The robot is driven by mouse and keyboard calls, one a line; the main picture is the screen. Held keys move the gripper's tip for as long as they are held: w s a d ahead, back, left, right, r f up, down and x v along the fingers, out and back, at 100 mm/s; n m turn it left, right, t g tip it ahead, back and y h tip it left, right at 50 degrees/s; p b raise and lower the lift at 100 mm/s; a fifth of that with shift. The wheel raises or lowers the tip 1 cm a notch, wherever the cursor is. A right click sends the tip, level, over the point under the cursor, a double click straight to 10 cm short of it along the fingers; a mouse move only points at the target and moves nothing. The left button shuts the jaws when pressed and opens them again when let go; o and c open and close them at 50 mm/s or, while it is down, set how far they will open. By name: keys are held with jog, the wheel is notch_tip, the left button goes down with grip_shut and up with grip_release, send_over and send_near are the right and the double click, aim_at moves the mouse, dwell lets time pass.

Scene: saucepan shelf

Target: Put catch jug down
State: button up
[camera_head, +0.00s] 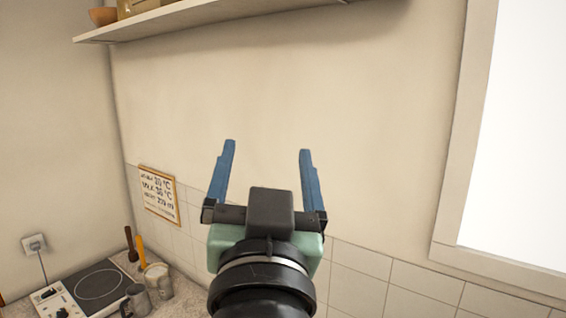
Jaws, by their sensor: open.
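My gripper (268,146) is raised in front of the bare wall. Its two blue fingers point up and stand wide apart, with nothing between them. A small grey metal jug (138,301) with a handle stands on the counter at the lower left, well away from my gripper. It looks like the catch jug, but I cannot be sure. My arm hides the counter further right.
A hob (98,286) lies left of the jug. A pale container (157,281) stands close behind it, near dark and yellow handles. A shelf (160,24) with a brown bowl (103,17) hangs above. A framed sign (159,194) and a window frame (460,150) flank my gripper.

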jog(key=s+d+r+n+t, duration=0.1)
jog(key=s+r+t, duration=0.4)
jog(key=s+r, duration=0.5)
jog(key=shift+s+d+r+n+h, duration=0.15)
jog(key=shift+d+r+n+h, duration=0.2)
jog(key=shift+r, duration=0.35)
jog(key=shift+a, duration=0.1)
